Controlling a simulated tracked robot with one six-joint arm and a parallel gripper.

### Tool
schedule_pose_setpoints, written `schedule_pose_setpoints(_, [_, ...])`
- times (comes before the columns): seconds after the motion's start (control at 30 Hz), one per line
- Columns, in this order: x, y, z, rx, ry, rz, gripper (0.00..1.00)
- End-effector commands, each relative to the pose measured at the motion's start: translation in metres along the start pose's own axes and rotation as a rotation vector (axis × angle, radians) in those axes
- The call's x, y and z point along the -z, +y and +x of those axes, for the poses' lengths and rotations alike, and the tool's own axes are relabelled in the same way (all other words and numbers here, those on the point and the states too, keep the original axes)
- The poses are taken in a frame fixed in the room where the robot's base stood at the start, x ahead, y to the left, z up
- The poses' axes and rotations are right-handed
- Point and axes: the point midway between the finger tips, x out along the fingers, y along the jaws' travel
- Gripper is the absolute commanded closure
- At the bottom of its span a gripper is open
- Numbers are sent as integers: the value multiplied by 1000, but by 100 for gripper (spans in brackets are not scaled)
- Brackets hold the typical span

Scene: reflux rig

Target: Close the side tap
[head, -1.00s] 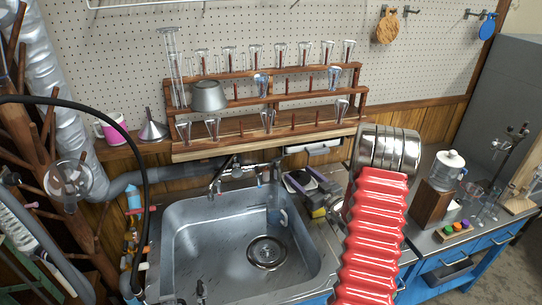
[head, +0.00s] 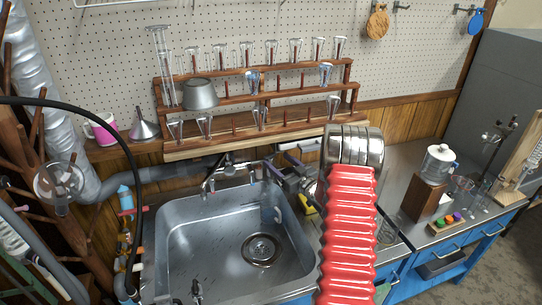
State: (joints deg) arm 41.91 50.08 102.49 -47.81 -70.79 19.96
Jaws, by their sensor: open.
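I cannot tell for certain which fitting is the side tap. A metal faucet (head: 225,172) with pipework stands at the back of the sink (head: 178,250). A small dark tap (head: 197,290) shows at the sink's front edge. Small coloured fittings (head: 130,212) sit on the tubing at the left. Whether any of these is open or closed is too small to tell. My red bellows arm with its metal collar rises at the right of the sink.
A wooden rack (head: 270,137) of glassware stands behind the sink. Yellow and purple items (head: 308,204) lie between sink and arm. A lidded jar (head: 438,165) stands on a wooden block (head: 425,200) at the right. A black hose (head: 145,170) arches at the left.

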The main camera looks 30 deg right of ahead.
Motion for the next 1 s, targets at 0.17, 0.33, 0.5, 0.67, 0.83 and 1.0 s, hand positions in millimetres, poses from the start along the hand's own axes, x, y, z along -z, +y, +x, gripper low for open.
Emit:
schedule_pose_setpoints(0.17, [0, -1, 29, 3, 1, -2, 36])
schedule_pose_setpoints(0.33, [0, -1, 50, 2, 1, 0, 36])
schedule_pose_setpoints(0.5, [0, -1, 60, 1, 0, 0, 36])
schedule_pose_setpoints(0.67, [0, -1, 61, 2, -1, 0, 36])
schedule_pose_setpoints(0.83, [0, -2, 61, 2, 0, 0, 39])
schedule_pose_setpoints(1.0, [0, -2, 61, 2, 0, 0, 51])
